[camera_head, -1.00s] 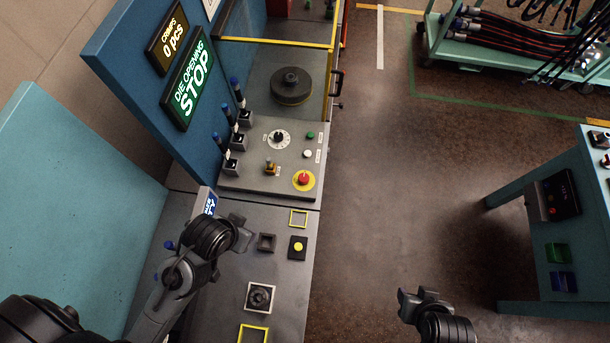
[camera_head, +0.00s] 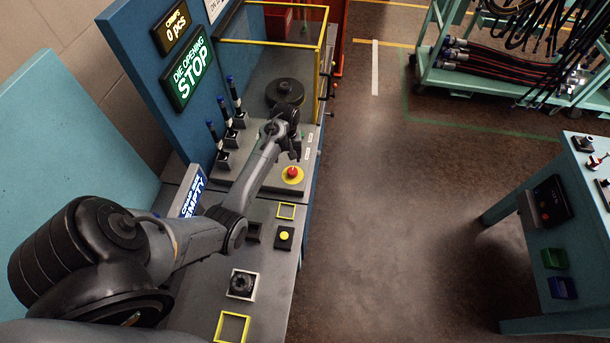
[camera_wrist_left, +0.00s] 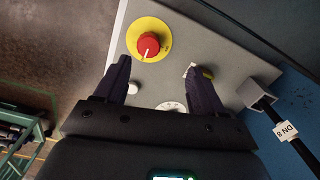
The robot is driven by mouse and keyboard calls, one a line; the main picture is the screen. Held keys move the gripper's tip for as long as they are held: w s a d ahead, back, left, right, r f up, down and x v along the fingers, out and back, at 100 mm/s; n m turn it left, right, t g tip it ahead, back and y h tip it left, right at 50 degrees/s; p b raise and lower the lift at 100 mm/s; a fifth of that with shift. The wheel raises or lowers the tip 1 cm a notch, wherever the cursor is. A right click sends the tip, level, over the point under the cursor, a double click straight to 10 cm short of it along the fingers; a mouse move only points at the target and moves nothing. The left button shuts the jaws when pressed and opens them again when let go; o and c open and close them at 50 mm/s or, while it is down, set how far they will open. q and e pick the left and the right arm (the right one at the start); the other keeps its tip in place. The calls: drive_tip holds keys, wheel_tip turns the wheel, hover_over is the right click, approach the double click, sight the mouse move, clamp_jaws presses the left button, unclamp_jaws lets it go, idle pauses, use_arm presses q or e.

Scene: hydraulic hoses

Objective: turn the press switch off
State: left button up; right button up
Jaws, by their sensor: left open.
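A red knob with a white mark, on a round yellow plate, sits on the grey press panel (camera_head: 305,150). I see the red knob (camera_head: 292,172) just below my left gripper (camera_head: 296,152), and it also shows in the left wrist view (camera_wrist_left: 148,45). There the open, empty fingers of the left gripper (camera_wrist_left: 158,70) point toward the panel. The knob lies beyond and between the fingertips, apart from them. A brass-coloured control (camera_wrist_left: 207,72) is by the right fingertip. A white button (camera_wrist_left: 134,88) and part of a white dial (camera_wrist_left: 172,107) show between the fingers. My right gripper is out of view.
Several blue-tipped levers (camera_head: 233,95) stand left of my forearm. A yellow-framed guard (camera_head: 320,70) and a black round die (camera_head: 285,92) are behind the panel. A sign (camera_head: 190,195) stands near my arm.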

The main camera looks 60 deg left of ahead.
sight(292, 170)
use_arm(q)
drive_tip(key=f, duration=0.3)
drive_tip(key=w+f, duration=0.1)
drive_tip(key=f, duration=0.5)
drive_tip(key=shift+w+f, duration=0.25)
drive_tip(key=shift+w, duration=0.1)
drive_tip(key=shift+c, duration=0.3)
drive_tip(key=c, duration=1)
